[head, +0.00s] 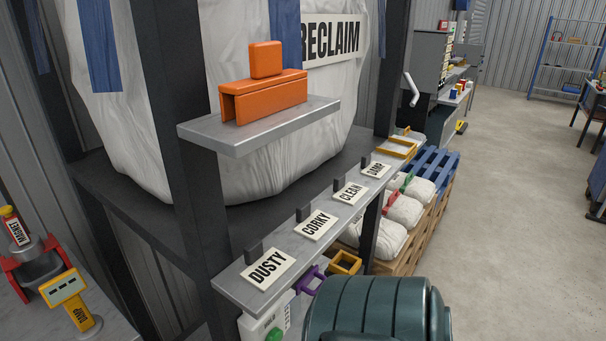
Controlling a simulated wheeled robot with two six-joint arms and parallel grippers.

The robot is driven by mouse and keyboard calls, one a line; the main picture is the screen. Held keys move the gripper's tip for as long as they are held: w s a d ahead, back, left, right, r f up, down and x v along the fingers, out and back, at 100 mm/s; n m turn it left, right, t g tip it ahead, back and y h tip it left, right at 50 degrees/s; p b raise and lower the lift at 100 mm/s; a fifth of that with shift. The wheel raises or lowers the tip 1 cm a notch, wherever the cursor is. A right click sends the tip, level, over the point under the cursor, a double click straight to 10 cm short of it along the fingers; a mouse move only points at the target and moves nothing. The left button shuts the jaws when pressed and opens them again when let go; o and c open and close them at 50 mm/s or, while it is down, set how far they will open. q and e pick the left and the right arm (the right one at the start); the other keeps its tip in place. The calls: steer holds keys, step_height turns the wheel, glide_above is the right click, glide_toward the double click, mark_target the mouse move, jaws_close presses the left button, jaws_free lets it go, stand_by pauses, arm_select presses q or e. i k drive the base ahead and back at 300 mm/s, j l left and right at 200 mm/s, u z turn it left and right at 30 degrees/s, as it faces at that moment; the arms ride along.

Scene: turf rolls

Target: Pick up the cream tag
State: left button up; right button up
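Several cream tags with black lettering lie in a row on a narrow grey ledge (240,289) in the head view. The nearest is the DUSTY tag (268,270). Farther along are the CORKY tag (316,226), the CLEAN tag (349,194) and the DAMP tag (376,171). A small dark upright block stands at the back edge of each tag. Neither of my grippers shows in this view, and I see nothing holding any tag.
An orange block piece (263,97) sits on a grey shelf (260,132) above the ledge, before a white RECLAIM bag (225,45). A dark green ribbed cylinder (375,308) stands below right. White sacks (405,211) lie behind it. Open floor (500,190) is at right.

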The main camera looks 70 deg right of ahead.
mark_target(264, 270)
steer(key=z, duration=0.4)
steer(key=l+z, duration=0.15)
steer(key=z, duration=0.7)
steer(key=l+z, duration=0.15)
steer(key=z, duration=0.65)
